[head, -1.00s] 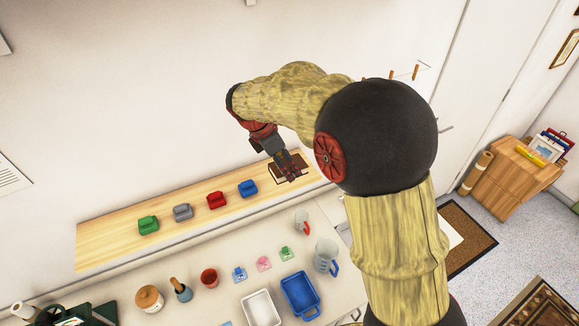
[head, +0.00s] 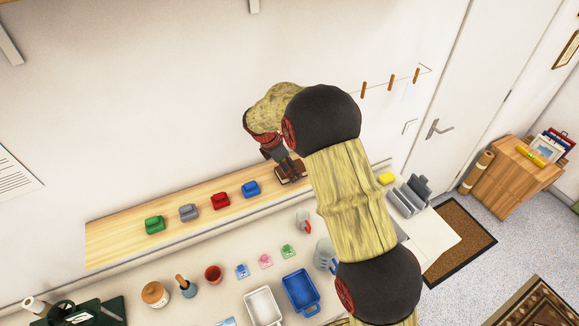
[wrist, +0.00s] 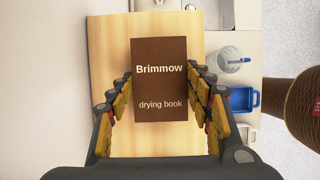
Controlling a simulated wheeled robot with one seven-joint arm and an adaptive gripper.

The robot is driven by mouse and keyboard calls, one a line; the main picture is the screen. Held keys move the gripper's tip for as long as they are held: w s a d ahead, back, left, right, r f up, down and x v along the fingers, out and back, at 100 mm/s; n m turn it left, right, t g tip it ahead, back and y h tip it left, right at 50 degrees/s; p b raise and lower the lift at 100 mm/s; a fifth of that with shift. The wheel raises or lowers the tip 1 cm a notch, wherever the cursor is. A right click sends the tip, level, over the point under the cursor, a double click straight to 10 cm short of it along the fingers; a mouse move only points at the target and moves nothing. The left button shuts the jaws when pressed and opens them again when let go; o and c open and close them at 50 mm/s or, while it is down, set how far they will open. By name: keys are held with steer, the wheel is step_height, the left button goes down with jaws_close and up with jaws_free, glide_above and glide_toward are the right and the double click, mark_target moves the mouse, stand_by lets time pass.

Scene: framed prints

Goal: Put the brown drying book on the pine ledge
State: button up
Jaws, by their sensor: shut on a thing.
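The brown drying book (wrist: 160,110), labelled "Brimmow", is between the fingers of my gripper (wrist: 160,76) in the wrist view, its cover facing the camera. My gripper is shut on its two sides. In the head view my gripper (head: 290,170) and the book (head: 292,178) are at the right part of the pine ledge (head: 120,240), partly hidden by my arm. The ledge also shows behind the book in the wrist view (wrist: 108,50). I cannot tell whether the book touches the ledge or hangs just above it.
Blue (head: 250,189), red (head: 220,201), grey (head: 188,212) and green (head: 154,224) blocks stand along the ledge left of the book. Below are a blue tray (head: 300,290), a white tray (head: 263,305) and a jug (head: 325,255). The wall rises behind the ledge.

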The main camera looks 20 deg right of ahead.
steer(key=shift+s, duration=0.1)
steer(key=shift+f, duration=0.15)
steer(key=o, duration=1.5)
